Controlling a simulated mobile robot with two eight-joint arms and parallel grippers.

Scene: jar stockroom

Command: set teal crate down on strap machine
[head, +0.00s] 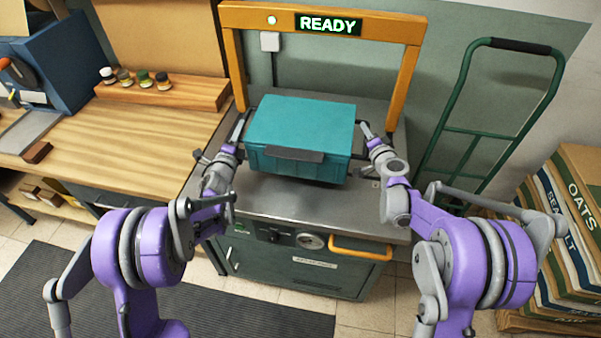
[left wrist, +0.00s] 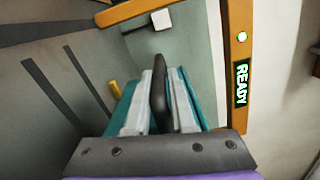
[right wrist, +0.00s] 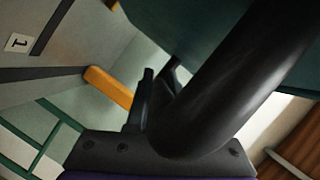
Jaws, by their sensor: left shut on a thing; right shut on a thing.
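The teal crate (head: 302,122), closed on top with a dark front handle, is level over the steel top of the strap machine (head: 290,200), inside its orange arch. A shadow shows under its front edge; I cannot tell whether it touches the top. My left gripper (head: 240,136) is shut on the crate's left side handle; the dark handle (left wrist: 158,92) shows between its fingers in the left wrist view. My right gripper (head: 368,136) is shut on the right side handle; a thick black bar (right wrist: 245,75) fills much of the right wrist view and hides part of the fingers.
The orange arch (head: 233,60) stands behind and beside the crate, with a lit READY sign (head: 328,23). A wooden bench (head: 110,135) with small jars is at left. A green hand truck (head: 470,140) and stacked sacks (head: 570,215) stand at right.

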